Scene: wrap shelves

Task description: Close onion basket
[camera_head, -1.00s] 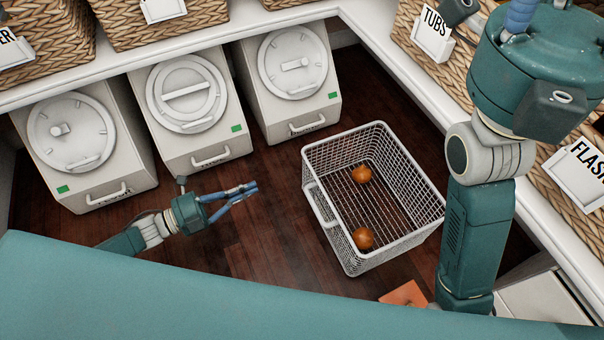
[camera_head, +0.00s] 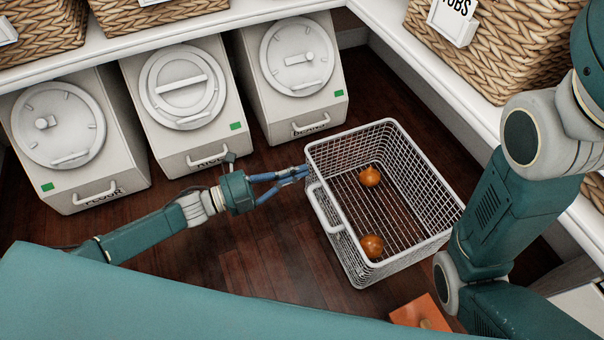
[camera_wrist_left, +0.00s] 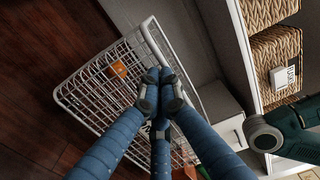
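The onion basket (camera_head: 402,258) is a white wire basket standing out over the dark wood floor, with two orange-brown onions inside, one toward the back (camera_head: 370,176) and one toward the front (camera_head: 371,245). Its white handle (camera_head: 327,212) is on its left face. My left gripper (camera_head: 304,173) has its blue fingers close to the basket's back left corner. In the left wrist view the fingertips (camera_wrist_left: 160,88) are close together in front of the wire mesh; contact is unclear. The basket shows there too (camera_wrist_left: 92,98). My right arm shows at the right, but its gripper is out of view.
White bins for flour (camera_head: 75,150), rice (camera_head: 185,105) and a third (camera_head: 295,80) stand along the back left under a white shelf. Wicker baskets (camera_head: 500,55) line the upper shelf. An orange object (camera_head: 422,313) lies at the front right.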

